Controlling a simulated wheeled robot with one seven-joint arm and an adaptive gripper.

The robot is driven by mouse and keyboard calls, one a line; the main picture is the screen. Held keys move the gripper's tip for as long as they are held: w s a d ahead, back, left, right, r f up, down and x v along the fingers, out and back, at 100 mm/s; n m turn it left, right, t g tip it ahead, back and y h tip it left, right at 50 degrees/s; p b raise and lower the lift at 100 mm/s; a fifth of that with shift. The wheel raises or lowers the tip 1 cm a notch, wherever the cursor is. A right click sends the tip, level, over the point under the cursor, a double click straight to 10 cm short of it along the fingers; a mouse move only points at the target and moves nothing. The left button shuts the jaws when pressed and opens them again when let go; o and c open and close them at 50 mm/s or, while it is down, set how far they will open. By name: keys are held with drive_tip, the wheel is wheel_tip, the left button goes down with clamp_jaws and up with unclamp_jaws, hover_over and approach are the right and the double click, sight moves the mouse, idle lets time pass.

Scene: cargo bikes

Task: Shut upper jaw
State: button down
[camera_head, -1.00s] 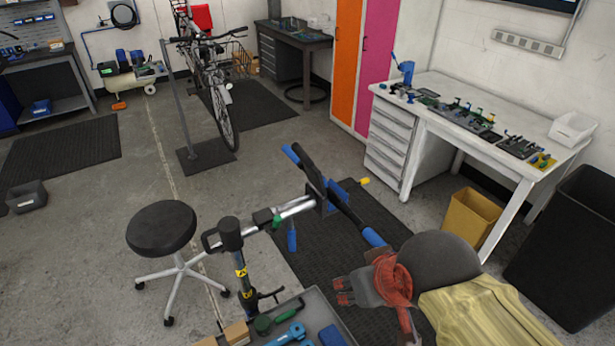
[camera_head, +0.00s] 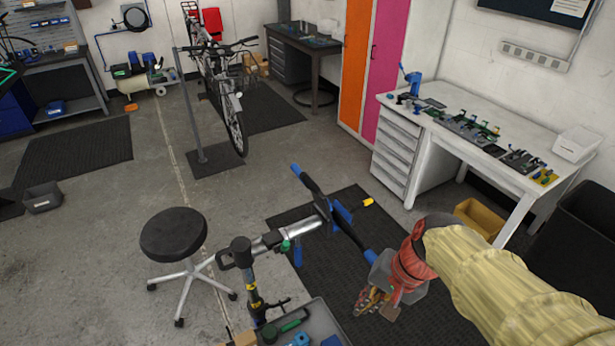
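The clamp head (camera_head: 323,206) of a repair stand is at the end of a silver tube (camera_head: 300,229) in the middle of the head view. It has dark jaws with blue parts. One dark bar with a blue end (camera_head: 297,170) points up and left, and another runs down and right to a blue end near my gripper. The jaws look spread apart, but small details are unclear. My gripper (camera_head: 372,302) is at the lower right of the clamp, with its fingers pointing down and left. Whether its fingers are apart is unclear, and no held object shows.
A black stool (camera_head: 174,234) stands left of the stand post (camera_head: 247,270). A tool tray (camera_head: 318,318) is at the bottom. A white workbench (camera_head: 400,130) with tools, a yellow bin (camera_head: 478,218) and a black bin (camera_head: 580,240) are at the right.

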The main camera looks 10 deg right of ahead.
drive_tip(key=w+a+r+m+t+y+p, duration=0.1)
drive_tip(key=w+r+m+t+y+p, duration=0.1)
drive_tip(key=w+m, duration=0.7)
drive_tip(key=w+a+r+m+t+y+p, duration=0.1)
drive_tip(key=w+r+m+t+y, duration=0.4)
drive_tip(key=m, duration=1.7)
drive_tip(key=w+r+t+p, duration=0.1)
drive_tip(key=w+r, duration=0.2)
drive_tip(key=w, duration=0.1)
drive_tip(key=shift+r+y, duration=0.2)
drive_tip(key=shift+y, duration=0.1)
drive_tip(key=shift+w+a, duration=0.1)
drive_tip(key=x, duration=1)
drive_tip(key=shift+w+d+r, duration=0.5)
drive_tip(key=shift+d+r, duration=0.05)
drive_tip(key=shift+d, duration=0.2)
drive_tip(key=shift+w+d+r, duration=0.45)
drive_tip(key=shift+d+r, duration=0.1)
drive_tip(key=shift+d, duration=0.25)
